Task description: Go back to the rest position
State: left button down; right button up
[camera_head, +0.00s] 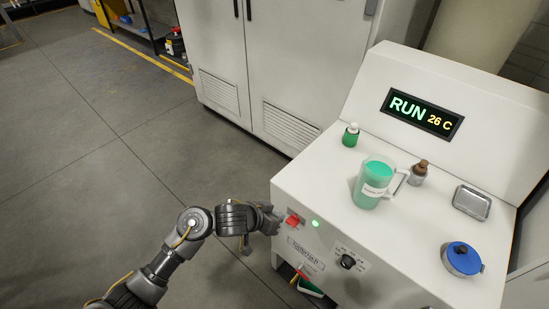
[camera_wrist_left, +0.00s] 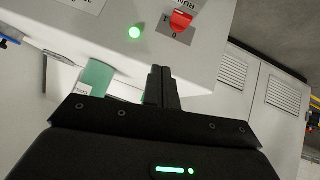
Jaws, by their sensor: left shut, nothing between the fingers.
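My left gripper (camera_head: 272,220) is at the front face of the white machine (camera_head: 318,190), close to the red switch (camera_head: 293,220). In the left wrist view its fingers (camera_wrist_left: 160,72) are shut together with nothing between them. The red switch (camera_wrist_left: 181,20) shows there just beyond the fingertips, on a plate marked 1 and 0. Whether the fingers touch the machine cannot be told. A green light (camera_head: 315,223) is lit beside the switch; it also shows in the left wrist view (camera_wrist_left: 134,32). The display (camera_head: 422,113) reads RUN 26 C. My right gripper is not in view.
On the machine top stand a pitcher of green liquid (camera_head: 371,183), a green bottle (camera_head: 350,135), a brown-capped bottle (camera_head: 419,173), a metal tin (camera_head: 471,203) and a blue-lidded pot (camera_head: 462,260). A black knob (camera_head: 348,261) is on its front. Grey cabinets (camera_head: 290,70) stand behind. The floor at left is clear.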

pick_arm(q)
jog(key=w+a+f+t+b, duration=0.1)
jog(key=w+a+f, duration=0.25)
jog(key=f, duration=0.45)
jog(key=w+a+f+t+b, duration=0.15)
jog(key=a+f, duration=0.25)
jog(key=f, duration=0.4)
jog(key=s+a+f+n+y+b, duration=0.1)
jog(key=s+a+f, duration=0.15)
jog(key=f, duration=0.25)
jog(key=s+a+f+n+g+y, duration=0.1)
jog(key=s+a+f, duration=0.1)
jog(key=a+f, duration=0.3)
jog(key=s+a+f+y+b, duration=0.1)
jog(key=s+a+f, duration=0.15)
jog(key=f, duration=0.35)
jog(key=s+a+f+n+g+y+b, duration=0.1)
jog(key=s+a+f+y+b, duration=0.1)
jog(key=s+a+f, duration=0.5)
jog(key=s+a+f+n+g+y+b, duration=0.1)
jog(key=s+a+f+g+y, duration=0.1)
jog(key=s+f, duration=0.95)
jog(key=s+a+f+g+b, duration=0.1)
jog(key=s+f, duration=0.1)
jog(key=s, duration=0.9)
jog(key=s+a+f+n+g+b, duration=0.1)
jog(key=s+a+g+b, duration=0.1)
jog(key=s, duration=0.9)
jog(key=shift+f, duration=0.35)
